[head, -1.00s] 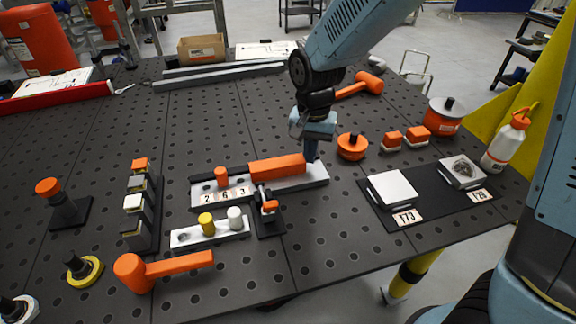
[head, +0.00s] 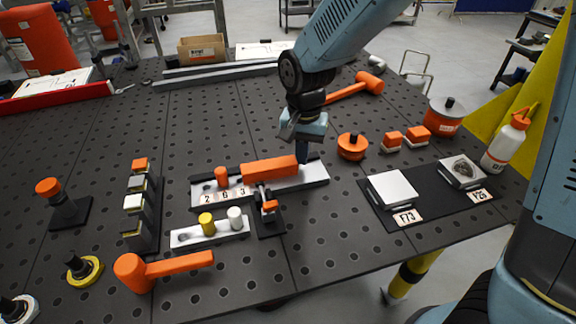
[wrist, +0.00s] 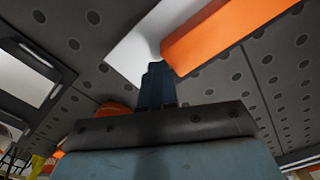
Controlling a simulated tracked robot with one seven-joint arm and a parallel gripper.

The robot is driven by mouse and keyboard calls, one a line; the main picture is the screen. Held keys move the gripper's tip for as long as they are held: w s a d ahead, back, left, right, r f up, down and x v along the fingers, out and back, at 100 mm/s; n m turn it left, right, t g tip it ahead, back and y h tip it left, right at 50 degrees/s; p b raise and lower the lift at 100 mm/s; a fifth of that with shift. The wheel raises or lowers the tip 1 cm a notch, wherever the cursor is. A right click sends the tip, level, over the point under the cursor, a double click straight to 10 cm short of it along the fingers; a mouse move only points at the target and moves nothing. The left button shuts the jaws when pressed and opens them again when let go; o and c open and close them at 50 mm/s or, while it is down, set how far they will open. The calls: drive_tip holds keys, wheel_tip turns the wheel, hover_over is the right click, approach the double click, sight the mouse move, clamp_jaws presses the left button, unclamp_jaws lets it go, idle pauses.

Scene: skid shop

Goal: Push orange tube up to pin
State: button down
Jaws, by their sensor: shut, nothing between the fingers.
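The orange tube (head: 269,168) lies along a light rail plate (head: 315,172), its left end near the orange pin (head: 221,177) with a gap between them. My gripper (head: 303,160) is shut and empty, its fingertips low at the tube's right end. In the wrist view the shut fingers (wrist: 157,84) are beside the end of the orange tube (wrist: 225,32); they look touching or nearly so. The number label (head: 225,195) is on the plate in front of the pin. A small clamp with an orange tip (head: 269,206) stands in front of the tube.
A small plate with a yellow and a white peg (head: 210,234) lies in front. An orange mallet (head: 165,266) is nearer the front edge. An orange round knob (head: 352,146) and a dark mat with white plates (head: 425,199) are to the right.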

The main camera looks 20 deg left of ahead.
sight(289, 160)
drive_tip(key=shift+s+a, duration=0.4)
drive_tip(key=shift+a, duration=0.3)
drive_tip(key=shift+s+a, duration=0.4)
drive_tip(key=shift+a, duration=0.25)
idle(1.1)
drive_tip(key=shift+w+d, duration=0.1)
drive_tip(key=shift+d, duration=0.1)
drive_tip(key=shift+w+d, duration=0.2)
drive_tip(key=shift+d, duration=0.15)
drive_tip(key=shift+r, duration=3.5)
